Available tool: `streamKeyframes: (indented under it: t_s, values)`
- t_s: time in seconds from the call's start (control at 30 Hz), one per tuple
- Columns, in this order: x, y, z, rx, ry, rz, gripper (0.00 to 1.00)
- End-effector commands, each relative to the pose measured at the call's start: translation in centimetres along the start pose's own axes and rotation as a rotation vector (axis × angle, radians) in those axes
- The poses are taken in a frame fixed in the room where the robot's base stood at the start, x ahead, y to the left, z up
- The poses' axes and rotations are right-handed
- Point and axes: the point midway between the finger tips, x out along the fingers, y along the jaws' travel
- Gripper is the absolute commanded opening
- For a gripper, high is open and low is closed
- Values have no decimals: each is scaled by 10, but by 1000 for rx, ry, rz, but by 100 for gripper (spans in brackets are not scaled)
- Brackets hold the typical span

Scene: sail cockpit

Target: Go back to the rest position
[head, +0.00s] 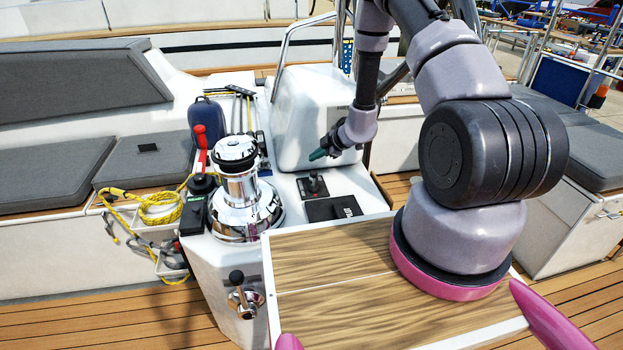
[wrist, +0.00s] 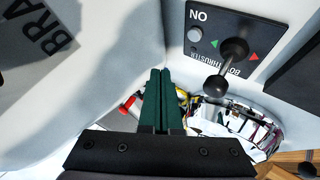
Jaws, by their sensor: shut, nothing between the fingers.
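My gripper (head: 318,155) is at the end of my arm, in front of the white pedestal (head: 303,110) in the head view. In the wrist view its two green fingers (wrist: 158,98) lie side by side, shut, with nothing between them. The fingers are in the air near a black panel marked "BOW THRUSTER" (wrist: 258,28), which carries a black joystick (wrist: 233,50) and a grey button (wrist: 195,34). In the head view this joystick (head: 314,183) stands below and left of my wrist. The gripper appears apart from it.
A chrome winch (head: 240,195) stands left of the panel. Beside it are a red-handled item (head: 202,148), a blue container (head: 208,122) and a yellow rope (head: 155,205). A chrome lever (head: 240,295) sits on the console's front. A grey-cushioned bench (head: 50,170) is at left; open wooden deck (head: 120,320) lies in front.

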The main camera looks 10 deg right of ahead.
Motion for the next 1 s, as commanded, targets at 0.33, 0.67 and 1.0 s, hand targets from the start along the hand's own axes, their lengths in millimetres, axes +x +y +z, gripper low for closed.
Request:
streamKeyframes:
  t_s: [0.33,0.67,1.0]
  values:
    - [-2,2,-2,-2,1,0,0]
    - [-74,66,-91,-598,142,36,0]
    - [-221,95,-212,-1729,288,116,0]
